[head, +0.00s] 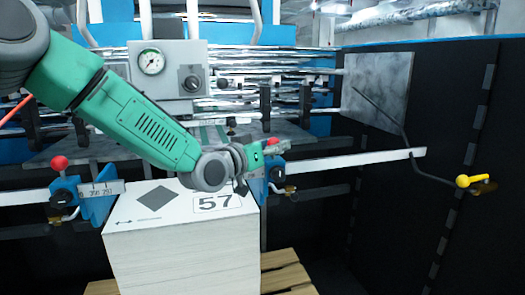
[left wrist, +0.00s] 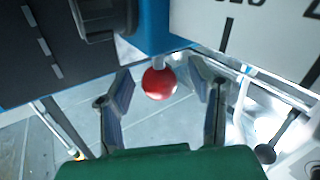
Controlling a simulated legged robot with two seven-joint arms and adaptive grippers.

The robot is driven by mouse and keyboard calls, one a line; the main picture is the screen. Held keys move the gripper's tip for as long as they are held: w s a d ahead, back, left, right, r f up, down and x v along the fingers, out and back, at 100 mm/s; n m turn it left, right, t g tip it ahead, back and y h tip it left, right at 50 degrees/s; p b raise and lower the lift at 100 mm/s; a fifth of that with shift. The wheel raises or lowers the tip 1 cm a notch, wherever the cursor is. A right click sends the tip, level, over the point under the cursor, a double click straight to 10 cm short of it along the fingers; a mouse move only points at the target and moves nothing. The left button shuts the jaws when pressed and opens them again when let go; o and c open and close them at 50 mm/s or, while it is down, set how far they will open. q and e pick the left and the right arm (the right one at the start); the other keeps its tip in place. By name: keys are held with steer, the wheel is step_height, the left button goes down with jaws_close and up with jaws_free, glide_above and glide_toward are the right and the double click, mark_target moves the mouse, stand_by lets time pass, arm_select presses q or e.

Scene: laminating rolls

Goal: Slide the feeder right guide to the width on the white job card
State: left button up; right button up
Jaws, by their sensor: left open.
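The feeder right guide (head: 257,187) is a blue block on the white rail, right of the paper stack, partly hidden by my left arm. Its red knob (head: 273,142) shows beside my left gripper (head: 262,155). In the left wrist view the red knob (left wrist: 159,83) sits between the spread fingertips of my left gripper (left wrist: 163,88), with gaps at both sides. A white plate with dark marks (left wrist: 250,30) is beside it; its full number is cut off. The white top of the stack (head: 175,212) bears a framed 57 (head: 217,203). My right gripper is out of view.
The left guide (head: 96,192), blue with a red knob (head: 60,163) and a scale plate, stands left of the stack. A pressure gauge (head: 151,62) is behind my arm. A dark panel with a yellow-handled rod (head: 465,181) bounds the right. The rail continues right of the guide.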

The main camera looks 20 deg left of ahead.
arm_select(q)
steer(key=v, duration=1.1)
steer(key=shift+s, duration=0.15)
steer(key=shift+f, duration=0.1)
steer(key=s+f+g+y+b, duration=0.1)
steer(key=s+f+g, duration=0.25)
steer(key=f, duration=0.75)
steer(key=s+f+n+g+y, duration=0.15)
steer(key=s+f, duration=0.35)
steer(key=f, duration=0.5)
steer(key=s+f+g+y+b, duration=0.1)
steer(key=s+f+g, duration=0.25)
steer(key=f, duration=0.75)
steer(key=s+a+f+g+y+b, duration=0.1)
steer(key=s+a+f+g, duration=0.1)
steer(key=s+f, duration=0.6)
steer(key=s+a+f+g+y+b, duration=0.1)
steer(key=s+f+g, duration=0.4)
steer(key=s, duration=1.2)
step_height(320, 180, down, 4)
steer(key=shift+a+f+y, duration=0.1)
steer(key=shift+a+y, duration=0.55)
steer(key=shift+a, duration=0.4)
steer(key=shift+w+g, duration=0.1)
steer(key=shift+g, duration=0.15)
steer(key=shift+c, duration=0.2)
